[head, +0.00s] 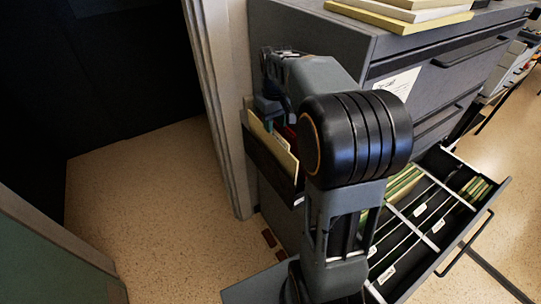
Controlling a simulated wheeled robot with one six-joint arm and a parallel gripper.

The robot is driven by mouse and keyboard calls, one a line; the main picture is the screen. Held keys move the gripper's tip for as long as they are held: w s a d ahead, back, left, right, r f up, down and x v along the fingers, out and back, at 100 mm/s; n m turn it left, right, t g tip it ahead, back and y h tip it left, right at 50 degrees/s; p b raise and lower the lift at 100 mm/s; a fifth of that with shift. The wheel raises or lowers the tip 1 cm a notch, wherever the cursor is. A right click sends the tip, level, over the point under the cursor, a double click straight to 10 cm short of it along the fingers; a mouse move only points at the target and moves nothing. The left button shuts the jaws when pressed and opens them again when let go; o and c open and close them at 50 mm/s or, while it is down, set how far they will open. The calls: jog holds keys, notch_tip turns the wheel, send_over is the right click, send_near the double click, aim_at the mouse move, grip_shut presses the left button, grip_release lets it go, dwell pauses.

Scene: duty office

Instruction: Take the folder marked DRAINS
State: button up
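No folder's marking can be read, so I cannot tell which one is DRAINS. A cream folder (270,143) stands tilted in a dark holder (262,160) on the cabinet's side, with something red (290,135) beside it, partly hidden by my arm. An open drawer (466,214) at the right holds green and cream hanging folders (403,186), several with small white label tabs. My arm covers the drawer's left part. My gripper (267,108) appears at the far end of the arm, just above the side holder. Its fingers are too small and hidden to read, as is any contact.
The grey filing cabinet (300,22) carries stacked cream folders or books (410,10) and a paper note (398,82) on its front. A door frame (222,105) stands close left of the holder. Speckled floor (150,200) is clear at the left. The drawer juts out rightward.

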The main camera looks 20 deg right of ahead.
aim_at(275, 131)
jog(key=shift+f, duration=2.6)
jog(key=shift+c, duration=0.3)
grip_shut()
